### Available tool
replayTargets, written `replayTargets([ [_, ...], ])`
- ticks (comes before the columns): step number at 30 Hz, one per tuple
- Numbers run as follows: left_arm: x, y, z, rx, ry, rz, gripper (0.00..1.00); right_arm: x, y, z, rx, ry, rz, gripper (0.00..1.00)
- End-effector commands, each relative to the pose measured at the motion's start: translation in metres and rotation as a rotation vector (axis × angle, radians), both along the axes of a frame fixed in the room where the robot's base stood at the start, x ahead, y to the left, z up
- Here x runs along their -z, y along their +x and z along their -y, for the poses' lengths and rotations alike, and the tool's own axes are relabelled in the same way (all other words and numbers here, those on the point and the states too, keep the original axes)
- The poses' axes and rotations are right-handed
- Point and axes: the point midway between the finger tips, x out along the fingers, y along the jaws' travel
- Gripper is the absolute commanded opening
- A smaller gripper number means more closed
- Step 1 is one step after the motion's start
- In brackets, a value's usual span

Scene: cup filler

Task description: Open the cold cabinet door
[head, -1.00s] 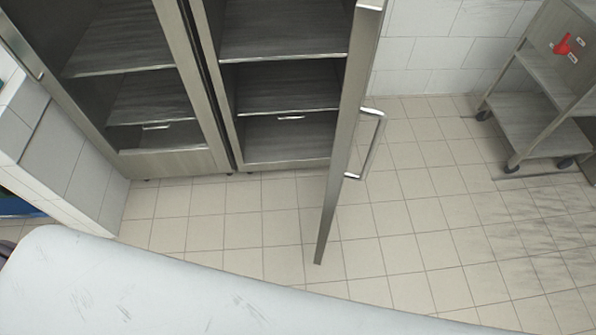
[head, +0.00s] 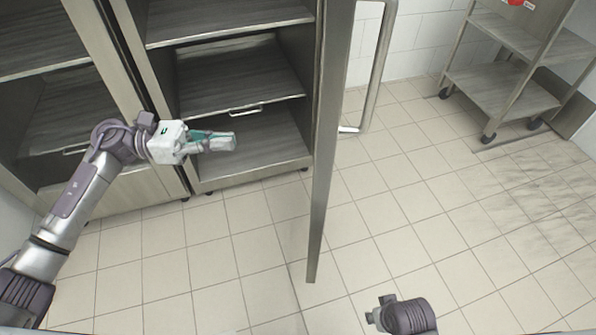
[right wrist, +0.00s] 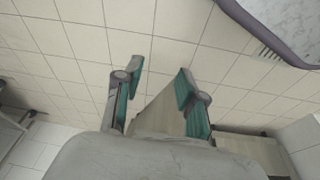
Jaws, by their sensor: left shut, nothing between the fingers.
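The cabinet (head: 240,85) stands at the upper left of the head view, with its right-hand door (head: 330,130) swung wide open and seen nearly edge-on. The door's long metal handle (head: 378,70) is on the side facing right. My left gripper (head: 234,142) is shut and empty, in front of the open compartment, left of the door and apart from it. My right gripper (right wrist: 157,84) is open in the right wrist view, with a grey panel beyond its fingers. Part of my right arm (head: 405,315) shows at the bottom of the head view; its fingers are not clear there.
A second cabinet section (head: 60,115) is at the left. A wheeled metal cart (head: 500,85) stands at the upper right by the wall. The tiled floor (head: 430,210) right of the door is clear.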

Motion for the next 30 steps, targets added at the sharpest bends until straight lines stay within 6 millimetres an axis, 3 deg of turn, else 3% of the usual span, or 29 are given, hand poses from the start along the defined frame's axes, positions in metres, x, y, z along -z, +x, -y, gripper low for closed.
replayTargets([
  [8,-0.001,-0.012,0.018,0.052,0.036,0.077,0.0,0.003,-0.001,0.0,0.0,-0.001,-0.003,0.4],
  [21,-0.002,-0.019,0.108,0.05,0.032,0.073,0.0,0.042,-0.011,0.001,-0.004,-0.002,-0.024,0.4],
  [30,0.0,-0.021,0.138,0.047,0.033,0.071,0.0,0.058,-0.017,0.002,-0.005,-0.003,-0.031,0.4],
])
